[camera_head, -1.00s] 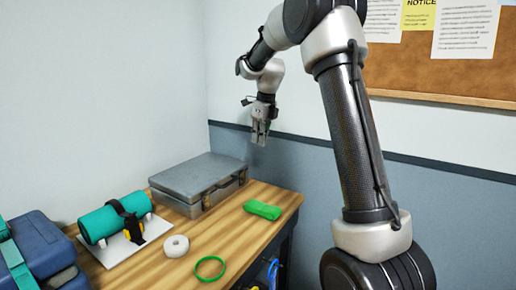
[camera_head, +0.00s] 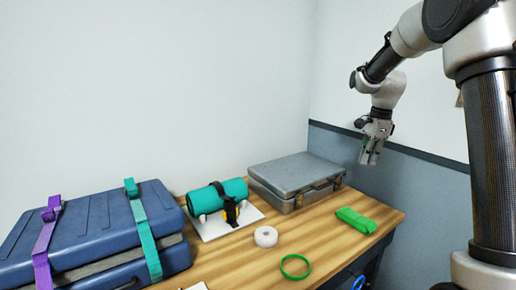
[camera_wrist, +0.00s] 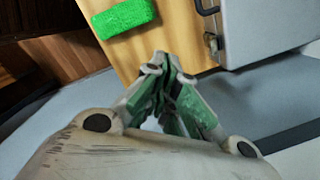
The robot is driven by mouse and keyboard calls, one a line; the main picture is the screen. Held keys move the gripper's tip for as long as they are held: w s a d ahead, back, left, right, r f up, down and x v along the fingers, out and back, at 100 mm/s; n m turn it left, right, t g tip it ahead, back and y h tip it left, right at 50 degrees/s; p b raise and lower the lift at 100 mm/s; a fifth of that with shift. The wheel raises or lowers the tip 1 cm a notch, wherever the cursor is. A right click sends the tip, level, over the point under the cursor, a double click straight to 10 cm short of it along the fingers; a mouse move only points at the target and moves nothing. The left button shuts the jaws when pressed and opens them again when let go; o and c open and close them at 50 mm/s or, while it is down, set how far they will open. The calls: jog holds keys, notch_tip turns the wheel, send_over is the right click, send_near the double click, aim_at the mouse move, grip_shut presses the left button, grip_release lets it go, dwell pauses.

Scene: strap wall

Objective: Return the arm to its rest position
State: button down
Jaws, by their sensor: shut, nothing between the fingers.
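My gripper (camera_head: 371,150) hangs from my raised arm at the right of the head view, in front of the wall and above the table's right end. It points downward, and its fingers are shut with nothing between them. In the wrist view my gripper (camera_wrist: 173,98) shows its green-lined fingers closed together, apart from any object. The arm's upper links show at the right edge of the head view. Part of the arm is cut off by the frame.
A wooden table (camera_head: 335,222) holds a grey case (camera_head: 297,174), a green folded strap (camera_head: 356,220), a white tape roll (camera_head: 265,236), a green ring (camera_head: 295,267), a teal roll (camera_head: 217,196) on a white stand, and a blue suitcase (camera_head: 98,222) with purple and teal straps.

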jog(key=s+r+n+t, duration=0.1)
jog(key=s+r+n, duration=0.2)
jog(key=s+n, duration=0.6)
jog(key=s+r+n+t+h, duration=0.1)
jog(key=s+n, duration=0.8)
jog(key=s, duration=1.6)
notch_tip(320, 180, up, 2)
jog(key=shift+s+a+r+n+t, duration=0.15)
jog(key=shift+s+a+n+t, duration=0.15)
jog(key=shift+t, duration=0.4)
